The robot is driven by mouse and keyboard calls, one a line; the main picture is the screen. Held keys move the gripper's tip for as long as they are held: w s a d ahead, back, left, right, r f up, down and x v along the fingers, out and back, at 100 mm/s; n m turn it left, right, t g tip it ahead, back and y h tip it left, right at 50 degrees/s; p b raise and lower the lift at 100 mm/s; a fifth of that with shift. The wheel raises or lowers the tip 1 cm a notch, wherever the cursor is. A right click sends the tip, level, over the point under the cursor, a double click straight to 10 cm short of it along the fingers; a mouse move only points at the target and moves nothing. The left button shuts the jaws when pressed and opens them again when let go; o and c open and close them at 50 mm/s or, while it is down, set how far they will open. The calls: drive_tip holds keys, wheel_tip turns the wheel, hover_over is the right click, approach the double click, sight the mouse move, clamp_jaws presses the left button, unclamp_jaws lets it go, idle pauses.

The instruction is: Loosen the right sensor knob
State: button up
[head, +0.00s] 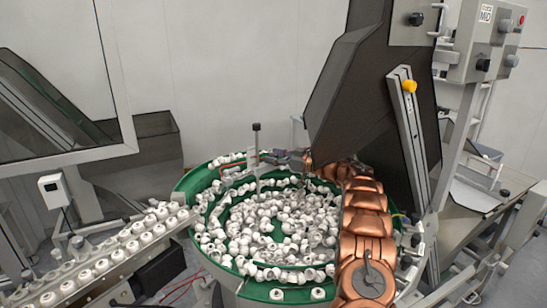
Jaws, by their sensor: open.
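My copper arm reaches from the lower right over the green bowl feeder. My gripper (307,161) is at its far end, small in the picture, open, above the bowl's back right rim. A bracket with thin rods and red parts (262,160) stands over the back of the bowl, left of my gripper and apart from it. A dark knob (256,127) tops its upright post. I cannot tell which part is the right sensor knob. A yellow knob (409,87) sits on the slotted metal upright to the right.
The green bowl feeder (190,184) is full of white caps (258,225). A dark hopper (350,100) rises close behind my arm. A control box (487,40) is at the upper right.

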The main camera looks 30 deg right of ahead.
drive_tip(key=v, duration=1.1)
drive_tip(key=shift+s+d, duration=0.2)
